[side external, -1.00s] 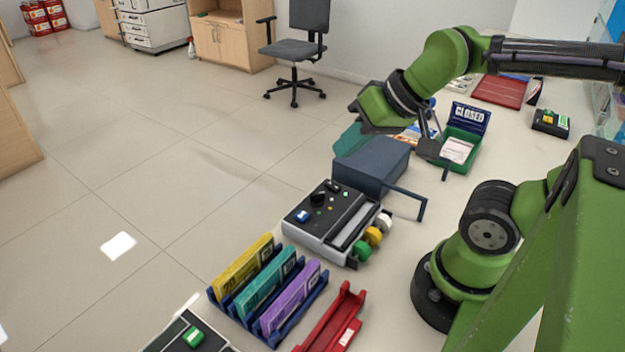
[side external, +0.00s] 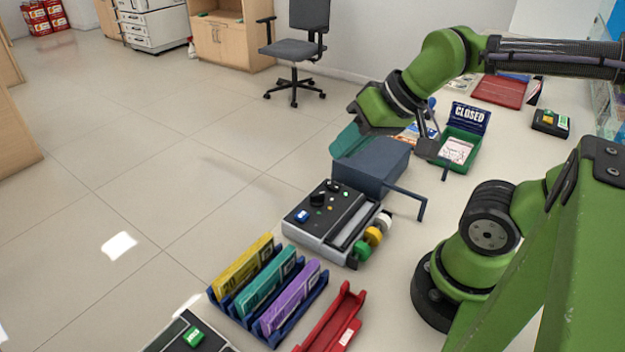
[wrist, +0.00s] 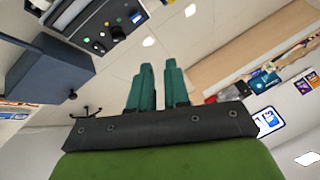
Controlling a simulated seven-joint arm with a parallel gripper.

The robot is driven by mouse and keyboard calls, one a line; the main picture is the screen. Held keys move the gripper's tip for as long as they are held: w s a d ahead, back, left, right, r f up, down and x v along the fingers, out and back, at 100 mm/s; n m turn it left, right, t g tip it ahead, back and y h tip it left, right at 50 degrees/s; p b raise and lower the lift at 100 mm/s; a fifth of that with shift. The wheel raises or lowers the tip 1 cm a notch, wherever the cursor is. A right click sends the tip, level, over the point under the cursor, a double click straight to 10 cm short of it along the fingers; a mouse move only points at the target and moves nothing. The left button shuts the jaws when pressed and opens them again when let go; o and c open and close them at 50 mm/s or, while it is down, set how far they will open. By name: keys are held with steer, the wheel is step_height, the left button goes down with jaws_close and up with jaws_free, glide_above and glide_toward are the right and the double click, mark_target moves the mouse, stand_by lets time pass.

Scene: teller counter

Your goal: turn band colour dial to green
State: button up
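The banding machine (side external: 328,236) stands on the counter, with a black top panel and a grey body. A black dial (side external: 318,199) sits on that panel, among small coloured dots and a blue button (side external: 302,216); its pointer is too small to read. The dial (wrist: 118,33) also shows at the upper left of the wrist view. My gripper (side external: 345,140) is in the air beyond the machine, apart from the dial. In the wrist view its two teal fingers (wrist: 158,72) stand slightly apart with nothing between them.
A dark blue box (side external: 372,168) with a side handle stands just behind the machine, close below my gripper. White, yellow and green rolls (side external: 373,236) are at the machine's right side. A rack of coloured note bundles (side external: 268,288) and a red tray (side external: 332,318) lie in front.

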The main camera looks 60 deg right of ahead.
steer(key=o, duration=0.4)
steer(key=w, duration=0.1)
steer(key=w+d+f+n+g, duration=0.1)
steer(key=w+g, duration=0.1)
steer(key=w, duration=0.1)
steer(key=shift+d+f+n+h, duration=0.15)
steer(key=shift+d+n+h, duration=0.1)
steer(key=shift+n+h, duration=0.05)
steer(key=shift+c, duration=0.2)
steer(key=n+g+h, duration=0.1)
steer(key=n+g, duration=0.4)
steer(key=n, duration=0.8)
glide_above(317, 193)
step_height(317, 193, down, 17)
steer(key=shift+r, duration=0.15)
jaws_close()
